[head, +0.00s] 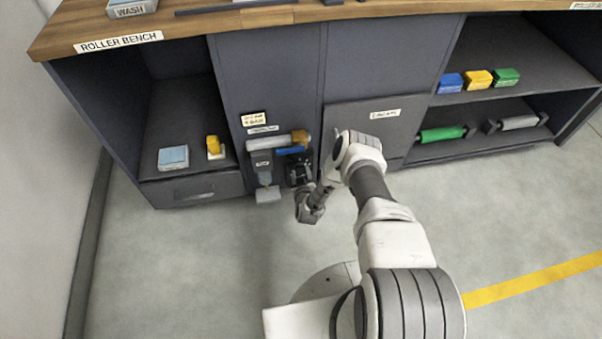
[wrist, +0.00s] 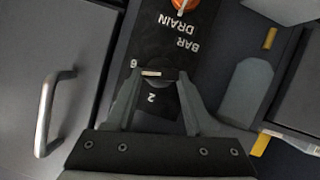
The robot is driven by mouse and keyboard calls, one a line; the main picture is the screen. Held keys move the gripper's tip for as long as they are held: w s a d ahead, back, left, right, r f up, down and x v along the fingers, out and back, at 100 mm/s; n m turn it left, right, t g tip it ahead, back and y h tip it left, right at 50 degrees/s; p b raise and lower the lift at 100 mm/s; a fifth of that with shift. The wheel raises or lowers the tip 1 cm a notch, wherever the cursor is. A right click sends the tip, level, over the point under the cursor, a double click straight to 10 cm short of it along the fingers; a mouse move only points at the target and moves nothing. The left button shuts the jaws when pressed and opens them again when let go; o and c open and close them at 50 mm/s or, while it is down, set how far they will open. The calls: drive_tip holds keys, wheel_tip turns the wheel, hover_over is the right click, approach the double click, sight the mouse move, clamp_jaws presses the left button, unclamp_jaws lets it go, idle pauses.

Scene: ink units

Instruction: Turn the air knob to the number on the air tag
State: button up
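A black panel (wrist: 170,45) in the wrist view carries the upside-down words "BAR" and "DRAIN", with the numbers 6 and 2 beside a dark knob (wrist: 168,76). A short white mark lies across the knob's left part, near the 6. My gripper (wrist: 160,74) has its fingers apart, one on each side of the knob; whether they press on it I cannot tell. In the head view my gripper (head: 302,182) is low in front of the dark panel (head: 298,164). A small cream tag (head: 252,118) is on the cabinet above; its writing is too small to read.
An orange knob (wrist: 186,4) sits by "DRAIN". A roller (head: 275,142), a grey container (head: 263,164) and a pale tray (head: 268,195) are close left of the panel. A drawer handle (wrist: 47,115) projects nearby. The floor in front is clear.

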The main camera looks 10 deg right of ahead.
clamp_jaws()
drive_tip(key=shift+d+m+y, duration=0.15)
drive_tip(key=shift+m+y, duration=0.55)
drive_tip(key=shift+m, duration=0.3)
drive_tip(key=o, duration=0.6)
unclamp_jaws()
drive_tip(key=shift+c, duration=0.2)
drive_tip(key=shift+s+r, duration=0.1)
